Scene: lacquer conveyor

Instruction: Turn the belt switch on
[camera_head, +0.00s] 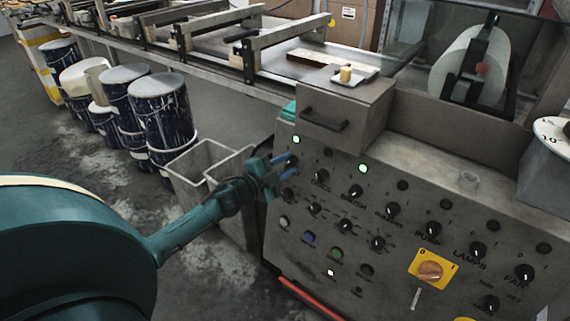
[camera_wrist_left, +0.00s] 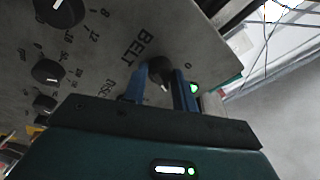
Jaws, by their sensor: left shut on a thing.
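The belt switch is a small black knob (camera_wrist_left: 160,70) with a white pointer mark, beside the printed word BELT in the left wrist view. In the head view it sits at the upper left of the grey control panel (camera_head: 392,268), mostly hidden by the fingers. My left gripper (camera_head: 284,167) reaches it from the left, and its two blue fingers straddle the knob. The fingers also show on either side of the knob in the left wrist view (camera_wrist_left: 160,88); they are shut on it. A 0 is printed near the knob. My right gripper is in neither view.
Several other black knobs, such as the fan knob (camera_head: 525,272), and a yellow-backed switch (camera_head: 431,269) fill the panel. A green lamp (camera_head: 296,139) glows above the gripper. A grey bin (camera_head: 197,158) and blue drums (camera_head: 162,108) stand left of the panel.

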